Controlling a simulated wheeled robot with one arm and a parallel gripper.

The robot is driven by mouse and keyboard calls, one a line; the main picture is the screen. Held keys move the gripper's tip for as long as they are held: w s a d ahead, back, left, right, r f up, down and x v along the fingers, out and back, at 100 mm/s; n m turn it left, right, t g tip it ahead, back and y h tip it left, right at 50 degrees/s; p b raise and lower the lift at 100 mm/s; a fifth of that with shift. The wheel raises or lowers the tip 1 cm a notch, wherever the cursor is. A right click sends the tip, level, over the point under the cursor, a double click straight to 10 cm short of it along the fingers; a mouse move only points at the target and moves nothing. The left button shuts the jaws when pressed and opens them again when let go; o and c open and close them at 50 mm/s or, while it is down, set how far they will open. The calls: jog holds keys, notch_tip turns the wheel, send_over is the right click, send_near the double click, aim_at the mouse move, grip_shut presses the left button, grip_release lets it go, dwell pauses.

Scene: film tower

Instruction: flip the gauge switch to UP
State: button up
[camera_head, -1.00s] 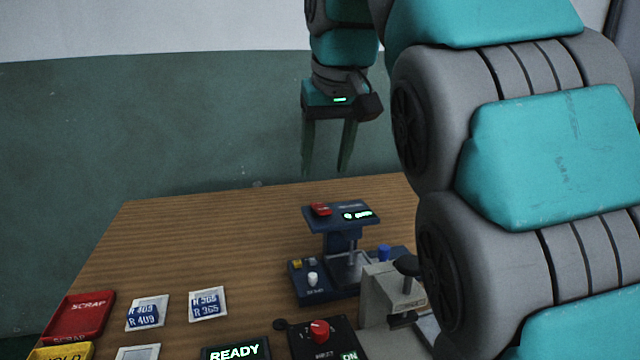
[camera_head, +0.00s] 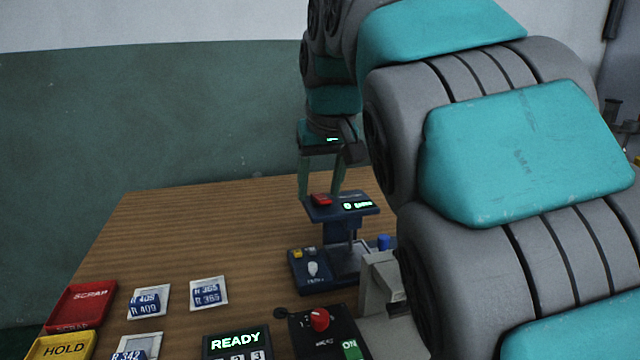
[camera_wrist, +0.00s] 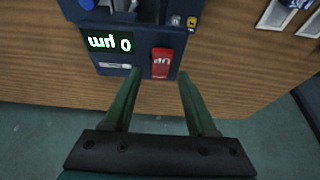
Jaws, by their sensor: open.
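The gauge (camera_head: 343,207) is a dark blue stand on the wooden table, with a lit green readout and a red switch (camera_head: 320,200) on its top. In the wrist view the red switch (camera_wrist: 162,63) shows lettering that appears upside down, beside the readout (camera_wrist: 110,42). My gripper (camera_head: 319,197) is open and empty, pointing down by the gauge's head. In the wrist view its two green fingers (camera_wrist: 157,77) lie either side of the line to the switch, their tips just short of it. I cannot tell whether they touch the gauge.
A red SCRAP tray (camera_head: 82,306) and a yellow HOLD tray (camera_head: 64,347) are at the left. Blue-labelled pieces lie on white cards (camera_head: 209,292). A READY panel (camera_head: 236,342) and a box with a red knob (camera_head: 320,320) are in front. Table left of the gauge is clear.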

grip_shut()
dwell(0.4)
